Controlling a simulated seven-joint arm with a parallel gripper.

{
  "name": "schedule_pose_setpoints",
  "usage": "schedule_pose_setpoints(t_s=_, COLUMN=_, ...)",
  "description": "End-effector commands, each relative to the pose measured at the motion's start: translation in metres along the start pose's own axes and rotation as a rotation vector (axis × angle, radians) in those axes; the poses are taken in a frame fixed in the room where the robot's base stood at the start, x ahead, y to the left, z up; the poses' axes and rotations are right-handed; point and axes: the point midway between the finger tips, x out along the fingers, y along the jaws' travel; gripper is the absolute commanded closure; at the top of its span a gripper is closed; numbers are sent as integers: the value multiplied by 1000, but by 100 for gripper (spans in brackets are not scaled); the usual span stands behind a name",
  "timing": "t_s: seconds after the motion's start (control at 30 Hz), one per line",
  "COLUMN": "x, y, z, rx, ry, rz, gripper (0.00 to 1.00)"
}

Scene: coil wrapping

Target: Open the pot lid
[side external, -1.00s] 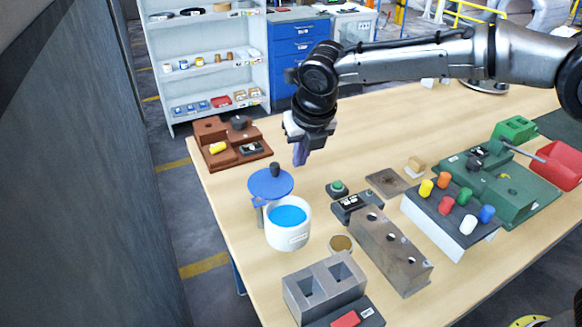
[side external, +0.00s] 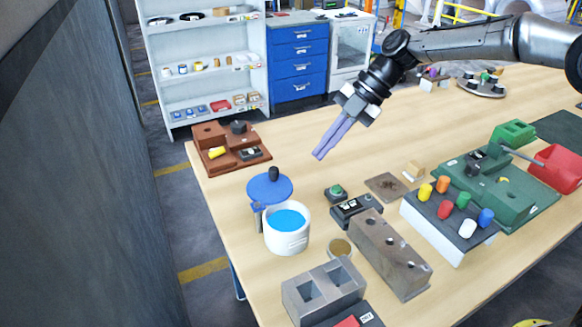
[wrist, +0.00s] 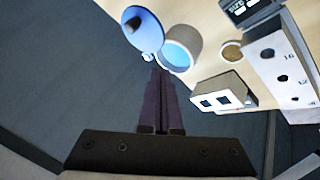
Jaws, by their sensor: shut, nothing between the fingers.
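The pot (side external: 287,236) is white with blue contents and stands near the table's left edge. Its blue lid (side external: 270,188) with a black knob (side external: 273,173) is raised on a post beside the pot, so the pot's mouth is uncovered. In the wrist view the lid (wrist: 143,32) stands left of the pot (wrist: 182,47). My gripper (side external: 319,156) has long purple fingers and is shut and empty. It is in the air behind and to the right of the lid, touching neither lid nor pot. The wrist view shows the fingers (wrist: 158,72) together.
A brown fixture (side external: 222,150) stands behind the lid. A small green-button box (side external: 336,192), a holed metal block (side external: 390,255) and a grey two-socket block (side external: 322,290) stand right of and in front of the pot. Bare table lies beneath my gripper.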

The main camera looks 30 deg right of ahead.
Motion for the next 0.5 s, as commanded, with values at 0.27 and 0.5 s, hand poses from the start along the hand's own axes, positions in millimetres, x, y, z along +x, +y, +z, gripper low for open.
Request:
schedule_pose_setpoints(t_s=0.27, x=-15, y=-8, z=36, rx=74, ry=-28, rz=35, gripper=100)
schedule_pose_setpoints(t_s=0.5, x=23, y=-7, z=35, rx=72, ry=-26, rz=30, gripper=100)
